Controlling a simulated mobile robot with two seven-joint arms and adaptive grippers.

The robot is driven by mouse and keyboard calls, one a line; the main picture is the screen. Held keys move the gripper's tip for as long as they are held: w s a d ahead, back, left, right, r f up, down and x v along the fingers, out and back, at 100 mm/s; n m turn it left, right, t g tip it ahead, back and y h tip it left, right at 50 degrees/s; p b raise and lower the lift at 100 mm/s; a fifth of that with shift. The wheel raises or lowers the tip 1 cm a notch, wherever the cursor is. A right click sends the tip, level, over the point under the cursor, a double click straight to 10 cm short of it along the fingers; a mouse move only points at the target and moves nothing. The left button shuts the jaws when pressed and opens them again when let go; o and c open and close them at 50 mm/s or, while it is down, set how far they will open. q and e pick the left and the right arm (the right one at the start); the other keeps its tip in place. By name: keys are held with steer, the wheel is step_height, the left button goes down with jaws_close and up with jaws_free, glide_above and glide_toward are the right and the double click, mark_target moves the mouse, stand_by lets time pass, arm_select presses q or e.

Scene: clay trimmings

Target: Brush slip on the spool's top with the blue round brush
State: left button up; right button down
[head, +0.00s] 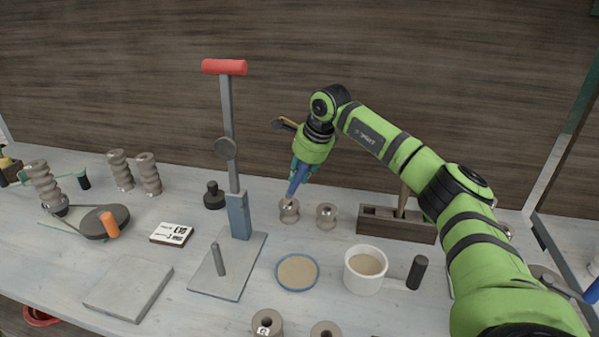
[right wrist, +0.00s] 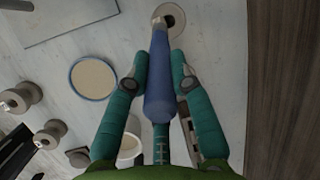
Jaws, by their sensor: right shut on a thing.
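My right gripper (head: 304,166) is shut on the blue round brush (head: 297,182), whose handle slants down from the fingers. In the right wrist view the teal fingers of my right gripper (right wrist: 159,82) close on both sides of the blue brush handle (right wrist: 158,95). The brush's lower end is at the top of a grey-brown spool (head: 289,213), which also shows in the right wrist view (right wrist: 178,14). I cannot tell whether the bristles touch it. A shallow blue-rimmed dish (head: 297,272) holds beige liquid. My left gripper is not in view.
A second spool (head: 326,217) stands just right of the first. A wooden holder (head: 397,226), a white cup (head: 365,272) and a dark cylinder (head: 417,272) stand further right. A tall red-handled press (head: 231,150) rises to the left. More spools (head: 267,324) stand at the front.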

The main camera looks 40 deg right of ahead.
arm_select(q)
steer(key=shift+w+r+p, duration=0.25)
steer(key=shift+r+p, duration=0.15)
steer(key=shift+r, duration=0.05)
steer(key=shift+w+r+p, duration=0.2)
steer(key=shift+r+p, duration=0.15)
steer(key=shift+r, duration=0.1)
arm_select(e)
steer(key=d, duration=0.3)
steer(key=shift+w+d, duration=0.25)
steer(key=shift+w, duration=0.05)
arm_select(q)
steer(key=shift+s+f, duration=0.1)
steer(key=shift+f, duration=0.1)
arm_select(e)
steer(key=shift+f, duration=0.5)
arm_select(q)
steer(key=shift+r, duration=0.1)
arm_select(e)
steer(key=shift+r, duration=0.1)
